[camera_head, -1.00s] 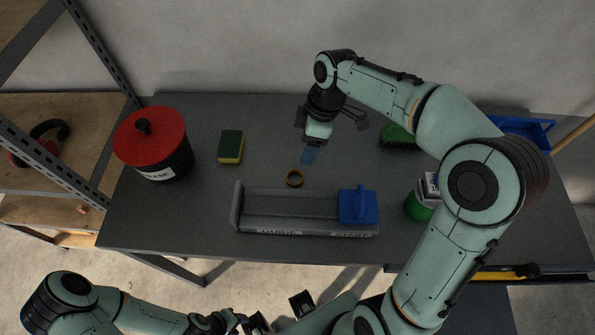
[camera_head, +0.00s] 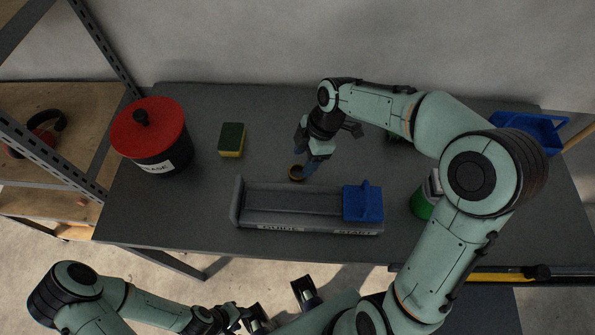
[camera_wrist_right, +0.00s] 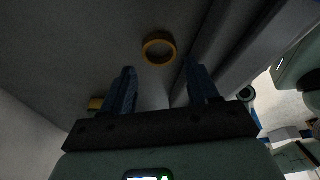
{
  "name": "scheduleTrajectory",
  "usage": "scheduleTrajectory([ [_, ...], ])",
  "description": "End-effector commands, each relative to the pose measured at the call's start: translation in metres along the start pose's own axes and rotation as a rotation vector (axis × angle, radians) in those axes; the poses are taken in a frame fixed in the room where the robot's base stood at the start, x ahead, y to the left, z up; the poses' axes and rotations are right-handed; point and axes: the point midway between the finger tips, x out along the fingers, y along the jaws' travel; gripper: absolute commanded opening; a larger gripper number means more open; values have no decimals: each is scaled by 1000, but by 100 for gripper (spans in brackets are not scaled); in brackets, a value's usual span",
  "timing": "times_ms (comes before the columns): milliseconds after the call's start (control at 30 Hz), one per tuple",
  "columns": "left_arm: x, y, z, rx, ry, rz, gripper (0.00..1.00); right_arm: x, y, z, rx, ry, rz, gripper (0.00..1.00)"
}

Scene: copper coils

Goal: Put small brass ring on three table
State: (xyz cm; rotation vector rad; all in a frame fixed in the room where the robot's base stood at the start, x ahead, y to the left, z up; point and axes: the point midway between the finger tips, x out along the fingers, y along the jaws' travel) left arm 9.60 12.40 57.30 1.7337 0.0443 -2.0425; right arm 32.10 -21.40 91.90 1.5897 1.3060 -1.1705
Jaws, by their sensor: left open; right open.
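The small brass ring (camera_head: 292,178) lies flat on the dark grey table (camera_head: 195,205), just behind the grey channel-shaped fixture (camera_head: 290,202). My right gripper (camera_head: 306,162) points down just behind and right of the ring, partly overlapping it in the head view. In the right wrist view, the ring (camera_wrist_right: 160,62) lies ahead of the two open blue fingers (camera_wrist_right: 161,70), roughly centred between them and not held. My left gripper (camera_head: 281,303) is open and empty in front of the table, low in the head view.
A blue block with a handle (camera_head: 364,204) sits at the fixture's right end. A red-lidded can (camera_head: 150,135) and a sponge (camera_head: 231,140) stand left. A green container (camera_head: 422,205) and a blue bin (camera_head: 530,130) are right. The table between sponge and fixture is clear.

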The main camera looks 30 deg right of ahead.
Motion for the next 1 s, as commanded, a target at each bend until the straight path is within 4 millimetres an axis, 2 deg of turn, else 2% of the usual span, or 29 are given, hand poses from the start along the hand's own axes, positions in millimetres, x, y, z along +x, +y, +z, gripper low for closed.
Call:
scheduleTrajectory([
  [200,1,0,0,0,-1,0,43,35,-1,1,1,1,-6,60],
  [300,2,-1,0,0,-1,0,43,44,0,1,1,0,-4,60],
  [567,2,-1,0,0,-1,0,43,46,0,1,1,0,-1,60],
  [700,2,-1,0,0,-1,0,43,46,0,1,1,0,-1,20],
  [733,2,-1,0,0,-1,0,43,46,0,1,1,0,-1,20],
  [767,2,-1,0,0,-1,0,43,46,0,1,1,0,-1,15],
  [1000,2,-1,0,0,-1,0,43,45,0,1,1,0,0,15],
])
